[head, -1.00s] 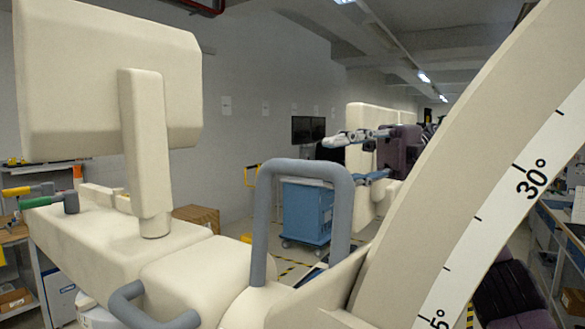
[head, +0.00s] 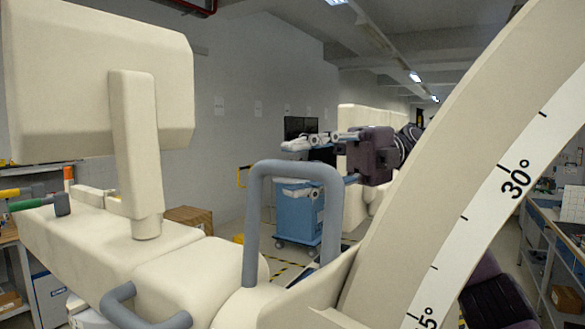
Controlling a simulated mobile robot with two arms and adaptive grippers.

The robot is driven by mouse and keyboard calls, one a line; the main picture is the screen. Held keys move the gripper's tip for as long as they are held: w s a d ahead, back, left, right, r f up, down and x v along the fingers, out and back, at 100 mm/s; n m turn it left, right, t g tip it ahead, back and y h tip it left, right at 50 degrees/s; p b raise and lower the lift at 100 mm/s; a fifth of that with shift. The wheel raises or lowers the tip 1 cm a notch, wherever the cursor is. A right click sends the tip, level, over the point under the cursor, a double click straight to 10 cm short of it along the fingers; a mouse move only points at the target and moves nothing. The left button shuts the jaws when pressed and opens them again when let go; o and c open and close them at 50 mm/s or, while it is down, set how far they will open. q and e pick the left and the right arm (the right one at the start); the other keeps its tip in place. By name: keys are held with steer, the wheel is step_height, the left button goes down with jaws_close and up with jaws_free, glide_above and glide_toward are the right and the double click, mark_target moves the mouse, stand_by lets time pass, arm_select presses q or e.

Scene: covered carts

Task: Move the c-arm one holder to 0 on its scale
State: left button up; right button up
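The c-arm (head: 440,150) is a large cream arc filling the right of the head view. Its white scale strip (head: 465,240) shows a 30° mark, and a label ending in 5° is cut by the bottom edge. The 0 mark is not in view. The cream holder (head: 205,275) is at the lower middle, beside the lower part of the arc. A grey U-shaped handle (head: 295,170) stands on it, with another at lower left. My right gripper (head: 290,145) is beyond and above the handle, pointing left, apart from it. Its opening is unclear. My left gripper is out of view.
A cream block on a post (head: 135,150) stands at left on the c-arm's body. A blue cart (head: 298,215) stands behind the handle. Shelves and benches line both sides. Floor with yellow-black tape shows behind the handle.

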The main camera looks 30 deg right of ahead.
steer(key=shift+s+a, duration=0.15)
steer(key=shift+a, duration=0.85)
steer(key=shift+c, duration=0.4)
jaws_close()
steer(key=shift+f, duration=0.1)
